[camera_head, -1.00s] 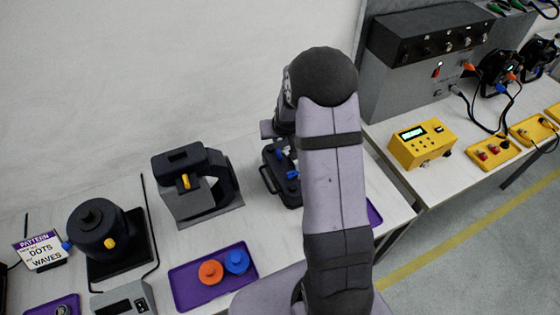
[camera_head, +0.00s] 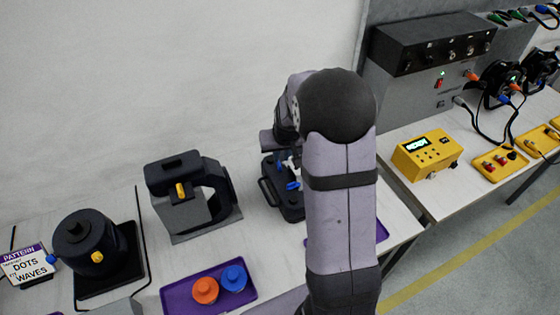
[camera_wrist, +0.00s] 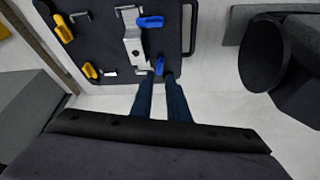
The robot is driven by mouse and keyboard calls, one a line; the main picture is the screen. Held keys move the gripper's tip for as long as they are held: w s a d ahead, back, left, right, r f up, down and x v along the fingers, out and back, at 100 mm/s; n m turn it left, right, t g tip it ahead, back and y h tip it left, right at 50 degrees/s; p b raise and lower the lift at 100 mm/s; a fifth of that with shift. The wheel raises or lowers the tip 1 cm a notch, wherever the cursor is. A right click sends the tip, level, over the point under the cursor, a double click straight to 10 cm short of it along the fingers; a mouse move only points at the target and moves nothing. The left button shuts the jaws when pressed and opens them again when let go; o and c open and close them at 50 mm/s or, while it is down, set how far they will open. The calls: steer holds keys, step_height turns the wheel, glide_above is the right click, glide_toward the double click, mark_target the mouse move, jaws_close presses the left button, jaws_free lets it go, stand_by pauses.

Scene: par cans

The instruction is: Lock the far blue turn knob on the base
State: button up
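The dark base (camera_head: 270,194) lies on the table, partly behind my arm in the head view; it fills the top of the wrist view (camera_wrist: 105,50). A blue turn knob (camera_wrist: 150,21) sits beside a metal bracket (camera_wrist: 132,42). A second blue knob (camera_wrist: 160,65) sits at the base's lower edge in that view. My gripper (camera_wrist: 160,75) has two dark blue fingers, apart, with this second knob showing between their tips. I cannot tell whether they touch it. Yellow knobs (camera_wrist: 90,70) and (camera_wrist: 62,27) are on the other side of the base. The head view hides the fingertips.
A dark clamp-like stand (camera_head: 190,200) is left of the base. A purple tray (camera_head: 180,300) with orange and blue round parts is in front. A round black part (camera_wrist: 264,55) is at right in the wrist view. A yellow meter (camera_head: 427,153) is on the right table.

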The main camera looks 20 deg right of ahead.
mark_target(279, 164)
steer(key=shift+p+x, duration=0.95)
steer(key=shift+x, duration=2.15)
